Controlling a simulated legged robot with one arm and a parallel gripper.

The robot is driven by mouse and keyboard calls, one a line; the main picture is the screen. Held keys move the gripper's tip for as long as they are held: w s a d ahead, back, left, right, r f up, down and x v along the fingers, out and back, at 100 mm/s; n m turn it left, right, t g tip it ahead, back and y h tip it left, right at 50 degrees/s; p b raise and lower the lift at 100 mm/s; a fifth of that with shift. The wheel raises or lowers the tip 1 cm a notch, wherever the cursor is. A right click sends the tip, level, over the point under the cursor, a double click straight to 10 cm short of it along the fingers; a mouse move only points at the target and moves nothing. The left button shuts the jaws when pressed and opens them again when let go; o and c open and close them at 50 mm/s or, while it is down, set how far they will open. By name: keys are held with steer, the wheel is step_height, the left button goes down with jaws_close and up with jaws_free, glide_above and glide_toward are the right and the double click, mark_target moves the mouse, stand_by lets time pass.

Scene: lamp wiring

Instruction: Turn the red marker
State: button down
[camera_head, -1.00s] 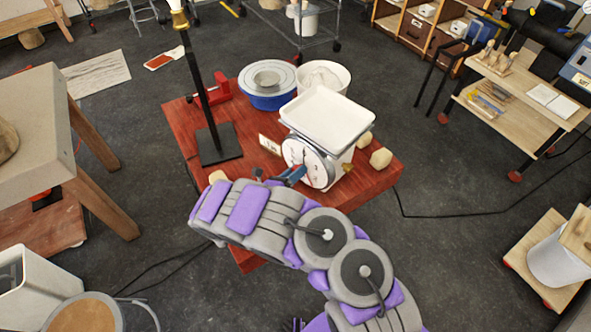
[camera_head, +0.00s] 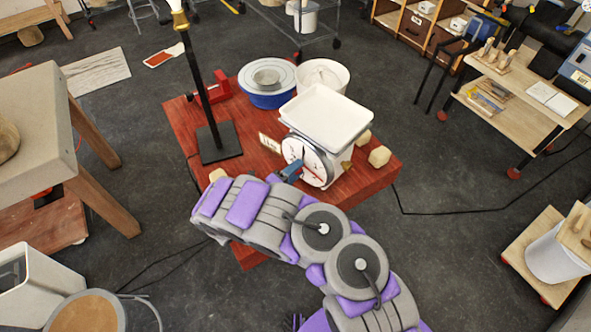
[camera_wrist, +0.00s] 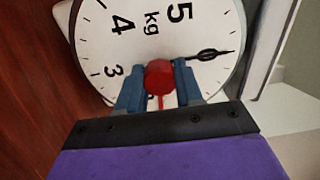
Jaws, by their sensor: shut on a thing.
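The red marker (camera_wrist: 159,77) sits over the middle of the scale's white dial (camera_wrist: 205,22). In the wrist view it shows as a red knob with a thin red pointer reaching toward the bottom of the picture. My gripper (camera_wrist: 158,68) has its two blue fingers on either side of the knob and is shut on it. In the head view my gripper (camera_head: 291,169) is at the dial (camera_head: 312,152) of the white scale (camera_head: 328,118), on the red table. A black hand (camera_wrist: 208,54) on the dial points right. The lower dial is partly hidden by my gripper.
The red table (camera_head: 250,168) also carries a black lamp stand (camera_head: 218,142), a blue-and-white tub (camera_head: 267,90), a white bowl (camera_head: 323,73) and pale lumps (camera_head: 379,156) beside the scale. Open floor lies right of the table.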

steer(key=shift+a+f+n, duration=0.1)
steer(key=shift+f+n, duration=0.05)
steer(key=shift+n, duration=0.45)
steer(key=c, duration=1.1)
jaws_free()
steer(key=o, duration=0.3)
steer(key=shift+w+a, duration=0.1)
steer(key=shift+a, duration=0.05)
steer(key=shift+o, duration=0.3)
